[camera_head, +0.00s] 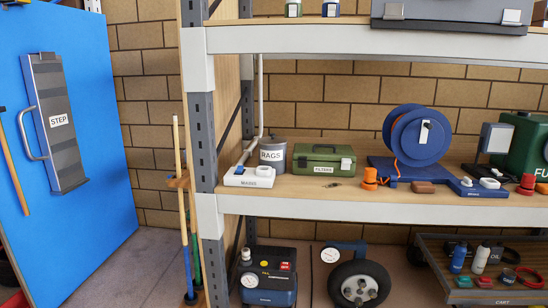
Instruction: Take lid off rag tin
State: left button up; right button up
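The rag tin (272,153) is a grey cylinder with a white "RAGS" label, standing upright on the middle shelf near the left post. Its grey top looks covered by a lid (272,140), though the edge between lid and tin is too small to make out. A white switch unit stands in front of it and hides its lower part. Neither of my grippers is in view.
The white socket unit (249,176) is close in front of the tin. A green "FILTERS" box (323,159) stands just right of it. The left shelf post (203,140) and a white pipe (259,95) are near. Upper shelf (330,38) overhangs. Free shelf board (310,188) shows in front.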

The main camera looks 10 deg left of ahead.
aim_at(272, 140)
jog(key=i+l, duration=0.25)
jog(key=i, duration=0.25)
jog(key=i+l, duration=0.2)
jog(key=i, duration=0.25)
jog(key=i+l+u, duration=0.1)
jog(key=i+l, duration=0.15)
jog(key=i, duration=0.25)
jog(key=i+l, duration=0.3)
jog(key=i, duration=0.2)
